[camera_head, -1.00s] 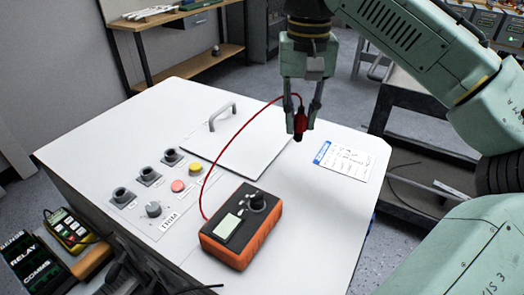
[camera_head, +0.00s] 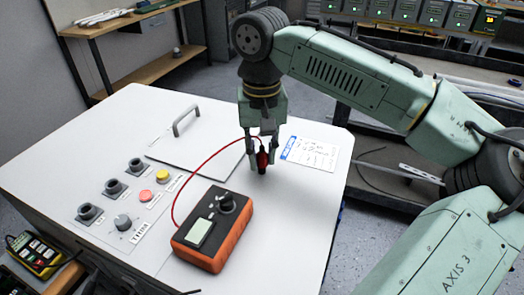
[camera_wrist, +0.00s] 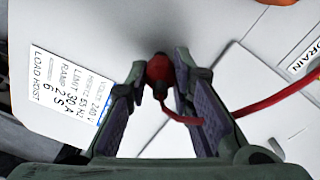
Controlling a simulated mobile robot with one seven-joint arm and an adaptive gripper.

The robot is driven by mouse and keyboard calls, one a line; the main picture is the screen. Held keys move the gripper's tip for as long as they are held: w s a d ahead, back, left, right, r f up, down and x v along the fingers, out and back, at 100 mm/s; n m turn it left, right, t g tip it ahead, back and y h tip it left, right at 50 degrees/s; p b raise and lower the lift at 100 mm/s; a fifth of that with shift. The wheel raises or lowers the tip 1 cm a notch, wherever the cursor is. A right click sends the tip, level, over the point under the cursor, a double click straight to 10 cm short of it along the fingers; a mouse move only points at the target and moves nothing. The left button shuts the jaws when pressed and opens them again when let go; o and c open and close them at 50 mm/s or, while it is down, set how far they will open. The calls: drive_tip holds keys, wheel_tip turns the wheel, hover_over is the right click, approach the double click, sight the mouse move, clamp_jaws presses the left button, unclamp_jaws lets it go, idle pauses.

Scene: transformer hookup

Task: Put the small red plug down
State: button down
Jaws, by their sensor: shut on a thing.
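The small red plug (camera_head: 262,157) is held between the fingers of my gripper (camera_head: 261,160), low over the white top of the cabinet (camera_head: 290,210). It hangs roughly upright with its dark tip downward; I cannot tell whether the tip touches the top. In the wrist view, the red plug (camera_wrist: 158,70) shows between the two fingertips of my gripper (camera_wrist: 160,85). A red cable runs from the plug to the orange and black meter (camera_head: 211,228), which lies on the cabinet top nearer the front.
A printed label card (camera_head: 309,153) lies just right of the plug. A hinged panel with a grey handle (camera_head: 186,121) is to the left. Sockets (camera_head: 114,187), a red button (camera_head: 146,196), a yellow button (camera_head: 162,175) and a knob (camera_head: 122,222) lie front left. Bare top surrounds the meter's right side.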

sight(262, 147)
drive_tip(key=c, duration=1.4)
unclamp_jaws()
drive_tip(key=shift+f, duration=0.1)
wheel_tip(262, 147, up, 12)
drive_tip(key=shift+r, duration=0.15)
drive_tip(key=shift+r, duration=0.15)
